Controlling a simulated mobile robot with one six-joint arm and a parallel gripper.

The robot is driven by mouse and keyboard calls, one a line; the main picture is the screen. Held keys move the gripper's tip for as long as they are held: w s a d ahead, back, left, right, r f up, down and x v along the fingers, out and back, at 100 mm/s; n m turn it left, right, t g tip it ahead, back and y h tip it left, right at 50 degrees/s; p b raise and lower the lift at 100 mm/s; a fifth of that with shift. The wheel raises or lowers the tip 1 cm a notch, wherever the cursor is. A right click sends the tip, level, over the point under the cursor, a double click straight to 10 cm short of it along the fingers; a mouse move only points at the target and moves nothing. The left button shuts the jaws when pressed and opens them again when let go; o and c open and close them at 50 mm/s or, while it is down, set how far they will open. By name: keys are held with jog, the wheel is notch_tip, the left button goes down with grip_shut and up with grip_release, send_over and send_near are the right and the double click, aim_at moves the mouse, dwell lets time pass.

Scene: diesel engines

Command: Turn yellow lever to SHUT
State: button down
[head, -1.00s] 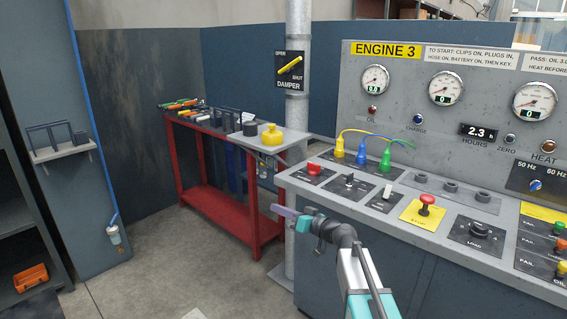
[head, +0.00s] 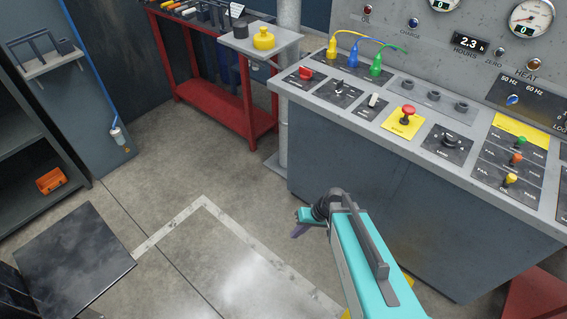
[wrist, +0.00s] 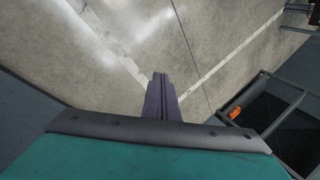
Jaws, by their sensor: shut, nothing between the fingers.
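The yellow damper lever is out of view now; only the lower part of its grey pipe (head: 284,135) shows, behind the left end of the console. My gripper (head: 298,231) is low in front of the console, over the floor and well below the console top. Its purple fingers (wrist: 160,92) are closed together in the wrist view, with nothing between them and only floor beyond.
The grey engine console (head: 400,200) fills the right side, with switches and a red stop button (head: 408,109) on top. A red tool cart (head: 247,110) stands behind. A dark shelf (head: 30,130) is at the left. Open floor (head: 170,215) lies between.

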jog(key=s+d+g+h+p, duration=0.1)
jog(key=s+d+h+p, duration=0.1)
jog(key=s+d, duration=0.2)
jog(key=s+d+m+g+h+p, duration=0.1)
jog(key=s+d, duration=0.3)
jog(key=s, duration=0.7)
jog(key=s+d+g+h+p, duration=0.2)
jog(key=s+d+g+p, duration=0.1)
jog(key=s, duration=0.5)
jog(key=shift+d+f+m+h+p, duration=0.15)
jog(key=shift+d+m+h+p, duration=0.15)
jog(key=shift+d+m+p, duration=0.25)
jog(key=shift+a, duration=0.15)
